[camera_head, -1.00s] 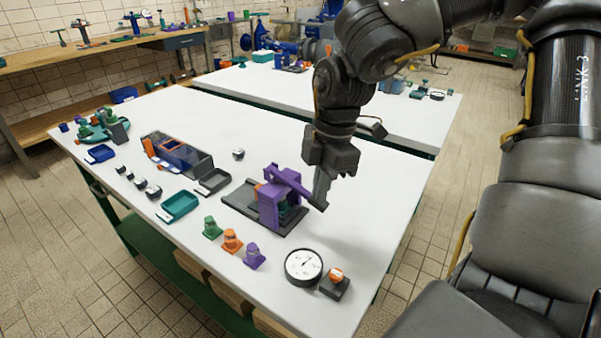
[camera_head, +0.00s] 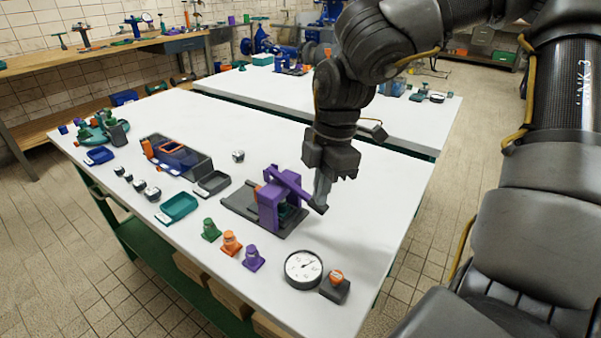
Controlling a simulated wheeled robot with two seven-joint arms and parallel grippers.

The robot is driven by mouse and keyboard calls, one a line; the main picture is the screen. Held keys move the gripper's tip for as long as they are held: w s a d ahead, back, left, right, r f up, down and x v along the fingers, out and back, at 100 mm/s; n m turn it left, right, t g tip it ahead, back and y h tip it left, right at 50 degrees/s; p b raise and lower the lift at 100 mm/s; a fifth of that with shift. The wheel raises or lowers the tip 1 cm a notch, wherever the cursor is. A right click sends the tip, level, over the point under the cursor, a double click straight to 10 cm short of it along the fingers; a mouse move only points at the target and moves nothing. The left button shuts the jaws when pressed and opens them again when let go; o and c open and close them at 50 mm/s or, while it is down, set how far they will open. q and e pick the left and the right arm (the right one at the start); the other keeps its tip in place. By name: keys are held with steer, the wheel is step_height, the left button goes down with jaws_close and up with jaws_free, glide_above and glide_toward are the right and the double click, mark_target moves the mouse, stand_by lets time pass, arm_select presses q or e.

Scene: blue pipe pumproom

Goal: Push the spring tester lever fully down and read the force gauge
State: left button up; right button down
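The round white force gauge (camera_head: 303,268) lies in front of the tester. Its needle points up and right; the numbers are too small to read. My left gripper is not in view.
Green (camera_head: 210,230), orange (camera_head: 231,242) and purple (camera_head: 252,258) cone-like pieces stand left of the gauge. A dark block with an orange knob (camera_head: 335,284) stands right of it. Trays (camera_head: 178,207) and small weights lie further left. The white table's (camera_head: 375,215) right side is clear.

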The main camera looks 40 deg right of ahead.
stand_by(0.3)
